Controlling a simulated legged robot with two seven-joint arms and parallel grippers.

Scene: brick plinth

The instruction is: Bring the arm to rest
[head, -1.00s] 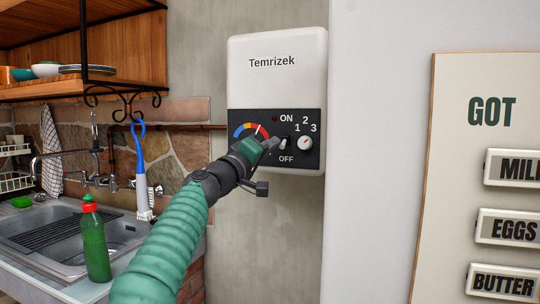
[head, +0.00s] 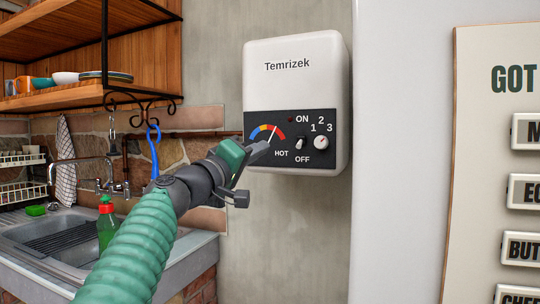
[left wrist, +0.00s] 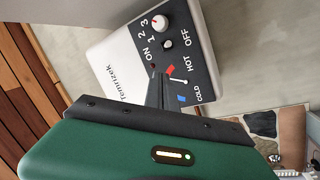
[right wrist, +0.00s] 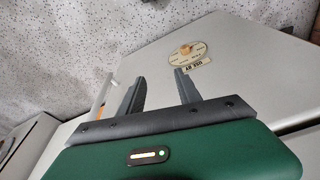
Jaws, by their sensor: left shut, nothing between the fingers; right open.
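The white Temrizek water heater (head: 298,75) hangs on the wall, with a dark panel holding an ON/OFF toggle (head: 302,143), a 1-2-3 knob (head: 321,143) and a coloured gauge. The lamp by ON looks dark. My left gripper (head: 262,147) is shut and empty, with its tip in front of the gauge, left of the toggle and apart from it. In the left wrist view its fingers (left wrist: 160,82) are together in front of the panel. My right gripper (right wrist: 160,82) is open and empty, seen only in the right wrist view.
A sink (head: 65,240) with a green bottle (head: 106,222) stands at the lower left. A wooden shelf (head: 95,97) hangs above it. A white panel and a board (head: 485,150) with labels are at right. A pale surface with an oval label (right wrist: 188,55) faces my right gripper.

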